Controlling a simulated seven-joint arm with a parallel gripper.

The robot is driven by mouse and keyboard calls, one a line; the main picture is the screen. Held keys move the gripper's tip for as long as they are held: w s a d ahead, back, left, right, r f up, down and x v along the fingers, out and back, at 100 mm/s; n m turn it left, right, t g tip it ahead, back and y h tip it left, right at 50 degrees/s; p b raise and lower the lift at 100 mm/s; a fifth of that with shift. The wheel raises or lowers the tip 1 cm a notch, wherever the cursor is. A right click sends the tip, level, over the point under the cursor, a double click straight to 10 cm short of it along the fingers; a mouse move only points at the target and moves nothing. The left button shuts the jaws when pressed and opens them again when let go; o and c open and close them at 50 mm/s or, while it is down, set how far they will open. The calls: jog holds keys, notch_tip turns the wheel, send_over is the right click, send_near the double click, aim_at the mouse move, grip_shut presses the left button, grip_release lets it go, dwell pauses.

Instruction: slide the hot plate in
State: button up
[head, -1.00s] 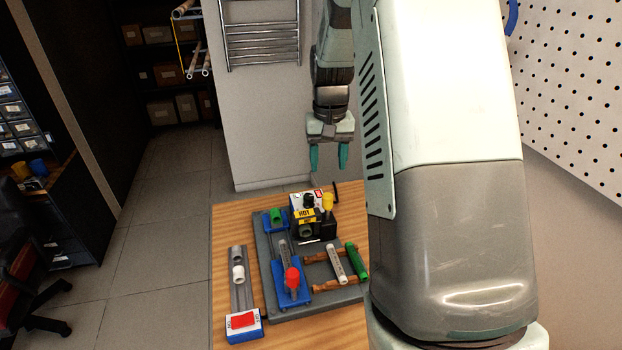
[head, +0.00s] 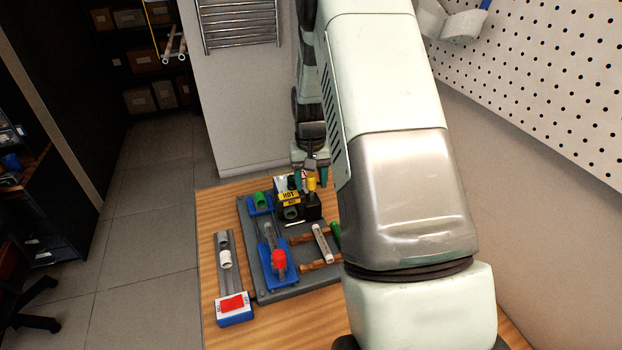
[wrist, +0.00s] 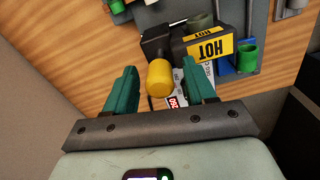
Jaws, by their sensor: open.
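The hot plate unit is a black block with yellow HOT labels (head: 291,196), at the far right of the grey base in the head view. It also shows at the top of the wrist view (wrist: 209,48). A yellow cylindrical knob (head: 311,184) stands at its right side. In the wrist view the knob (wrist: 159,77) lies between my gripper's two teal fingers. My gripper (head: 311,168) is open and close over the knob, with visible space beside it. I cannot tell how far down the fingers reach around it.
The grey base (head: 277,282) also carries a green fitting (head: 260,198), a red-capped part in a blue holder (head: 278,260), and tubes on brown rails (head: 321,243). A separate rail with white fittings (head: 224,270) lies left. The wooden tabletop (head: 207,210) is clear at far left.

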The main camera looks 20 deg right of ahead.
aim_at(285, 196)
grip_shut()
jog(key=shift+a, duration=3.6)
jog(key=shift+c, duration=1.4)
grip_release()
jog(key=shift+a, duration=0.1)
jog(key=shift+o, duration=1.4)
jog(key=shift+d+r, duration=0.15)
jog(key=shift+d, duration=0.05)
notch_tip(285, 196, up, 11)
jog(key=shift+f, duration=0.2)
